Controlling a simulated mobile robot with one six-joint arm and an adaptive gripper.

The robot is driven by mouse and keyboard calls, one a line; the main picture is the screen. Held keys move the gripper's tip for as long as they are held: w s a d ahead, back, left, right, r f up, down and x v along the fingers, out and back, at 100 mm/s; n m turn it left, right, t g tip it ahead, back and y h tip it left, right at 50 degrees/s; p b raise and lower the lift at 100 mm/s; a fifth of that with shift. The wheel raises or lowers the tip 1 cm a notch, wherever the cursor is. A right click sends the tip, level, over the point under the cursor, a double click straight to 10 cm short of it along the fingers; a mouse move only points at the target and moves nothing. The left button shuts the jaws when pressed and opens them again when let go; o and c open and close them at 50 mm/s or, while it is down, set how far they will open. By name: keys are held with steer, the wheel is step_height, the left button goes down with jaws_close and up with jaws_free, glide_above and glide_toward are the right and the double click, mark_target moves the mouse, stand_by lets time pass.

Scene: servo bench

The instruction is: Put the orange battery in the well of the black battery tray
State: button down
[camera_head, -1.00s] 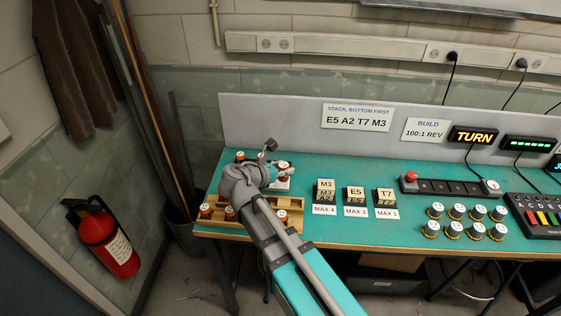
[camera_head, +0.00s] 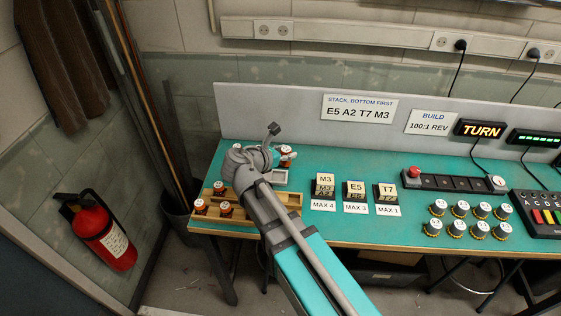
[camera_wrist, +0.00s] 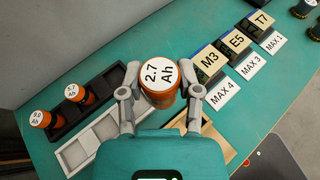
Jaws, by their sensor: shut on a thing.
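My gripper (camera_wrist: 160,95) is shut on an orange battery (camera_wrist: 164,97) with a white top reading 2.7 Ah; the jaws sit on either side of it. In the head view my gripper (camera_head: 281,155) holds the battery (camera_head: 288,150) above the back left of the bench. The black battery tray (camera_wrist: 107,84) is left of the gripper in the wrist view. Two other orange batteries (camera_wrist: 76,94) (camera_wrist: 43,121) stand in its left part, and its right-hand well looks empty. My arm hides most of this tray in the head view.
A pale grey tray (camera_wrist: 82,150) with empty compartments lies in front of the black tray. Label blocks M3 (camera_head: 324,183), E5 (camera_head: 355,190) and T7 (camera_head: 387,194) stand to the right.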

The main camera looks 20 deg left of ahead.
steer(key=s+a, duration=0.1)
steer(key=a, duration=0.5)
steer(key=shift+s+a+r, duration=0.25)
steer(key=shift+s+r, duration=0.05)
steer(key=shift+s, duration=0.05)
steer(key=w+f+b, duration=0.3)
steer(key=w, duration=0.1)
steer(key=w+f+b, duration=0.2)
steer(key=w+f, duration=0.1)
steer(key=w, duration=0.1)
steer(key=w+f+b, duration=0.3)
steer(key=w, duration=0.2)
steer(key=shift+w+d+b, duration=0.1)
steer(key=shift+d+b, duration=0.2)
steer(key=shift+f, duration=0.1)
steer(key=shift+w+f+b, duration=0.45)
steer(key=shift+f+b, duration=1.5)
steer(key=shift+b, duration=0.05)
